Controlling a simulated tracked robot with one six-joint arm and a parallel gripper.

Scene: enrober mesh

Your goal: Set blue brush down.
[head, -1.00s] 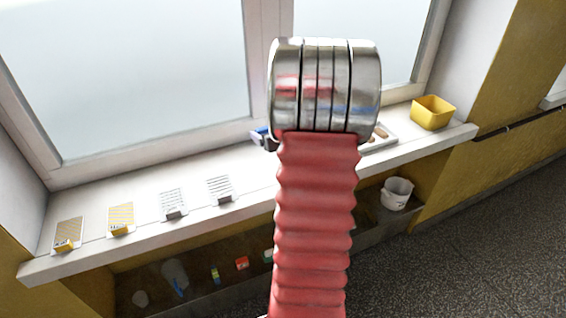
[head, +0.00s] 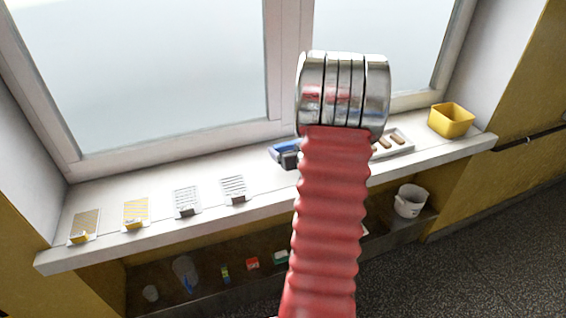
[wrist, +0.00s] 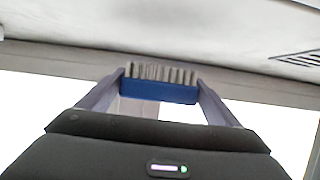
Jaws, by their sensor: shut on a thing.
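In the wrist view the blue brush (wrist: 158,92) is held across between the two pale fingers of my gripper (wrist: 160,83). Its grey bristles show along its upper edge. My gripper is shut on it. A pale sill-like surface lies beyond the brush, and I cannot tell whether the brush touches it. In the head view my red, ribbed arm with its metal rings hides part of the sill. A blue and dark shape (head: 284,151) shows just left of the arm over the sill; I cannot tell whether it is my gripper with the brush.
On the white windowsill (head: 150,205) lie several striped mesh cards with small blocks (head: 186,201). Right of my arm are a tray with brown bars (head: 403,146) and a yellow box (head: 451,121). Below, a shelf holds a white bucket (head: 409,202) and small items. Bare sill lies between cards and arm.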

